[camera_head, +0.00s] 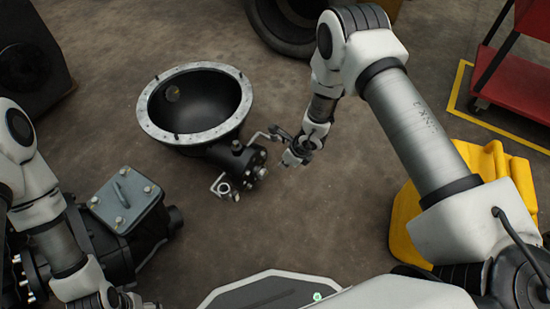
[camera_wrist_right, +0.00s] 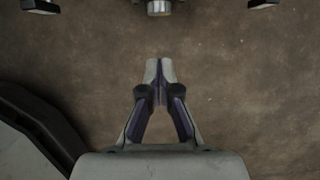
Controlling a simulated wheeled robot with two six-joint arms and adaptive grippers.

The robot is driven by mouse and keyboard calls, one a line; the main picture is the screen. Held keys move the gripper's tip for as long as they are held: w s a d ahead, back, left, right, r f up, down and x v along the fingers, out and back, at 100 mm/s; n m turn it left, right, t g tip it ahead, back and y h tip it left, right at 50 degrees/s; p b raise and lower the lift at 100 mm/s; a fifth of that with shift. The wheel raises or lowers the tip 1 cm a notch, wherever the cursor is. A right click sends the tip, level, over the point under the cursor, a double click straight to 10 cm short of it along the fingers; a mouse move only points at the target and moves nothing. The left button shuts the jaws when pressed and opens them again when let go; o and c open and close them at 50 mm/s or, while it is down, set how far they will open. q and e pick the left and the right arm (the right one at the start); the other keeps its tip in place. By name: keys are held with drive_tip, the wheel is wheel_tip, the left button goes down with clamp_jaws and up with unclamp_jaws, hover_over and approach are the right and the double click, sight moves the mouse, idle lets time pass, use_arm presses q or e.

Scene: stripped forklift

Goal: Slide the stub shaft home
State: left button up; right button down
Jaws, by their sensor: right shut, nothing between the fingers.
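A black bowl-shaped housing with a pale bolted flange ring (camera_head: 150,125) lies on the floor in the head view. Its short black neck (camera_head: 232,155) points to the lower right and ends in a bolted collar. A small round metal end, which looks like the stub shaft (camera_head: 262,173), sticks out of the collar; it also shows at the top of the wrist view (camera_wrist_right: 159,7). How deep it sits cannot be told. My right gripper (camera_head: 291,158) is just right of it, apart from it. Its fingers (camera_wrist_right: 160,70) are shut and empty. My left gripper (camera_head: 122,299) is partly cut off at the bottom left.
A black unit with a grey bolted cover (camera_head: 125,199) stands at lower left. A yellow block (camera_head: 405,215) and a red cart (camera_head: 515,80) are at right, a tyre (camera_head: 280,28) at the top. The floor between is clear.

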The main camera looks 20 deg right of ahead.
sight(263, 171)
drive_tip(key=b+x, duration=0.2)
drive_tip(key=x, duration=0.1)
drive_tip(key=w+a+b+x, duration=0.1)
drive_tip(key=b+x, duration=0.1)
drive_tip(key=x, duration=0.2)
drive_tip(key=r+b+x, duration=0.1)
drive_tip(key=b+x, duration=0.2)
drive_tip(key=x, duration=0.1)
drive_tip(key=shift+w+a+f, duration=0.15)
drive_tip(key=shift+w+a, duration=0.1)
drive_tip(key=shift+w, duration=0.15)
drive_tip(key=shift+w+a, duration=0.35)
drive_tip(key=shift+w, duration=0.1)
